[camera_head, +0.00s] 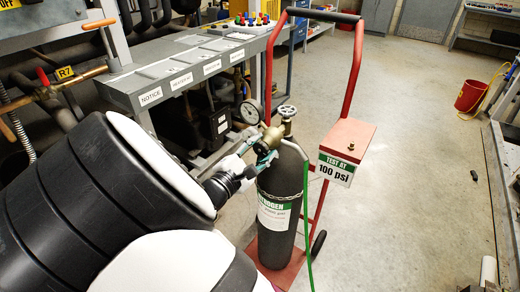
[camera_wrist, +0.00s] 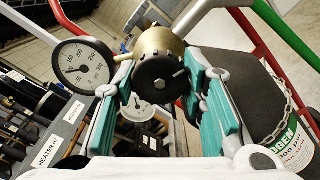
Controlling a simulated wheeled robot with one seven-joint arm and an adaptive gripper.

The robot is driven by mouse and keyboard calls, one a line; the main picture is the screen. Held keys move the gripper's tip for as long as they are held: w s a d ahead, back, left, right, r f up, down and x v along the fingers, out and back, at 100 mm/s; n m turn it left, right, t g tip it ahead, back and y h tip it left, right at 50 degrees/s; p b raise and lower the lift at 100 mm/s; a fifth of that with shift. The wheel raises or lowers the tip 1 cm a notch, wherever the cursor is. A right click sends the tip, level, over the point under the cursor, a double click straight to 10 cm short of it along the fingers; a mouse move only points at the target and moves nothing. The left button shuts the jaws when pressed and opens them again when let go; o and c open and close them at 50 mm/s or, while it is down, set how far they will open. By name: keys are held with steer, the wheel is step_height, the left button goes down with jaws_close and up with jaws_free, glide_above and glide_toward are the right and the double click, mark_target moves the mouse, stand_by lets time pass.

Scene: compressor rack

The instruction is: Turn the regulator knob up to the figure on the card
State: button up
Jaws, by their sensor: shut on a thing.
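The black regulator knob (camera_wrist: 158,84) faces the wrist camera, with a white mark at its upper right edge. It sits on the brass regulator (camera_wrist: 158,42), which also shows in the head view (camera_head: 271,136) on the dark nitrogen cylinder (camera_head: 283,182). My gripper (camera_head: 266,158) is shut on the knob, its teal pads on either side in the wrist view (camera_wrist: 160,88). A white dial gauge (camera_wrist: 83,65) is left of the regulator; a second dial (camera_wrist: 137,107) is partly hidden below the knob. I cannot read the needles surely. The card (camera_head: 337,170) says "TEST AT 100 psi".
The cylinder stands chained on a red hand cart (camera_head: 352,80) with a red box (camera_head: 348,138). A grey labelled bench (camera_head: 190,70) with pipes lies behind and left.

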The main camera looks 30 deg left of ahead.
steer(key=o, duration=1.2)
steer(key=shift+s+a, duration=0.15)
steer(key=shift+s, duration=1.75)
steer(key=shift+s+a, duration=0.15)
steer(key=shift+s, duration=1.75)
